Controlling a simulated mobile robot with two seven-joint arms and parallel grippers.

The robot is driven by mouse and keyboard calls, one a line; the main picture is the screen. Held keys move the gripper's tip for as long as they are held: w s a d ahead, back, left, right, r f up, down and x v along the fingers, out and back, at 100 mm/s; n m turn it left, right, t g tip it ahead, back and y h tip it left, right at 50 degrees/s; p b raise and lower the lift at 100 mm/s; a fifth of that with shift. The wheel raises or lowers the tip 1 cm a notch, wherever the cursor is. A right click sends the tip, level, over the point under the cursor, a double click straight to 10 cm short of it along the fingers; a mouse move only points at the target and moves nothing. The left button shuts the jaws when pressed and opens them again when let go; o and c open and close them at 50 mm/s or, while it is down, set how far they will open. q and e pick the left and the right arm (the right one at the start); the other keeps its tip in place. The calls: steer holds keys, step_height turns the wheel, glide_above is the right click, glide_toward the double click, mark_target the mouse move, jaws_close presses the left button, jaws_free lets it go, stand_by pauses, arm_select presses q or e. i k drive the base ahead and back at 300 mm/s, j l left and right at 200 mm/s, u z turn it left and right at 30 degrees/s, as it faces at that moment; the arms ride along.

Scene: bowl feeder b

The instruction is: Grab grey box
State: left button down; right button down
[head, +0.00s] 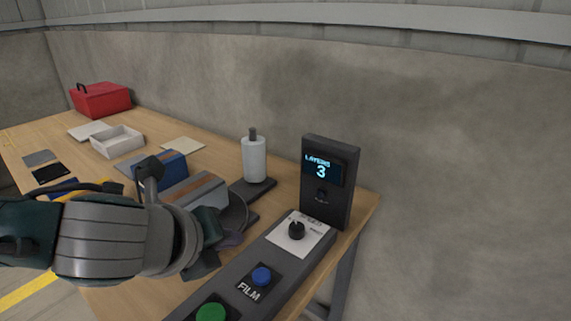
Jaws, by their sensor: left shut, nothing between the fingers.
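A grey box (192,189) with a brown stripe along its top lies on the wooden table, right of a blue box (173,165). Its front and lower part are hidden behind my left arm. My left gripper (213,245) is at the right end of that arm, nearer to the camera than the grey box and just below it in the picture. It is shut and empty; its fingertips show only partly. I cannot tell how far it is from the box. My right gripper is not in view.
A control panel (262,254) with a knob, blue button (261,276) and green button (211,312) stands at the front right. A display (321,171) reads LAYERS 3. A white roll (254,160) stands behind. A white tray (117,142) and red toolbox (101,99) are further back.

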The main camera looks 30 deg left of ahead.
mark_target(205, 188)
steer(key=u, duration=1.35)
